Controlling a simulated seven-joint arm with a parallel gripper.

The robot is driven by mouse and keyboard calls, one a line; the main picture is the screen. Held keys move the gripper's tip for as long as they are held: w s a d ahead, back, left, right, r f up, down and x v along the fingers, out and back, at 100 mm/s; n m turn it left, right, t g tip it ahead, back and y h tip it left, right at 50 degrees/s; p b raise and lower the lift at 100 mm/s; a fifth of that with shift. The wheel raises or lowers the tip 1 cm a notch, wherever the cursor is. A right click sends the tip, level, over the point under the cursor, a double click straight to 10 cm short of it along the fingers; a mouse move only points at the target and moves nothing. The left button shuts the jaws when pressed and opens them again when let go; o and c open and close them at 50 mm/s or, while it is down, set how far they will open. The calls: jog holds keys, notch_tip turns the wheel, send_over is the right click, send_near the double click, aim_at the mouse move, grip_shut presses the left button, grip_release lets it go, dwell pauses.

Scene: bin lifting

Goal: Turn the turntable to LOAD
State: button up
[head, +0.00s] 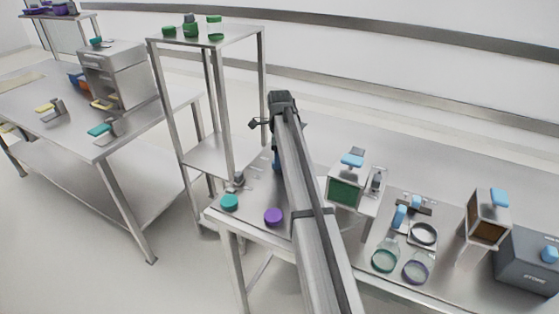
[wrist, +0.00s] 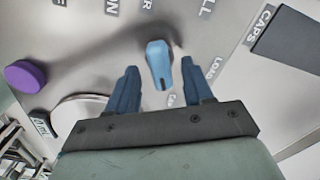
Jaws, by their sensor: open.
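A blue tapered handle (wrist: 157,57) stands out from a grey surface in the wrist view; printed words lie around it, one reading like LOAD (wrist: 213,72). It seems to be the turntable's handle; the turntable's outline is not clear. My gripper (wrist: 159,68) is open, with its two dark blue fingers on either side of the handle's line. A gap shows at each side, and I cannot tell how far the fingertips are above the handle. In the head view my arm covers most of this spot, and only a bit of blue (head: 277,161) shows beside it.
A purple cap (head: 273,216) and a teal cap (head: 229,202) lie on the near left of the bench. A tall shelf stand (head: 212,38) rises behind.

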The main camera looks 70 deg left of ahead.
jog(key=shift+f, duration=0.8)
jog(key=shift+c, duration=0.5)
grip_shut()
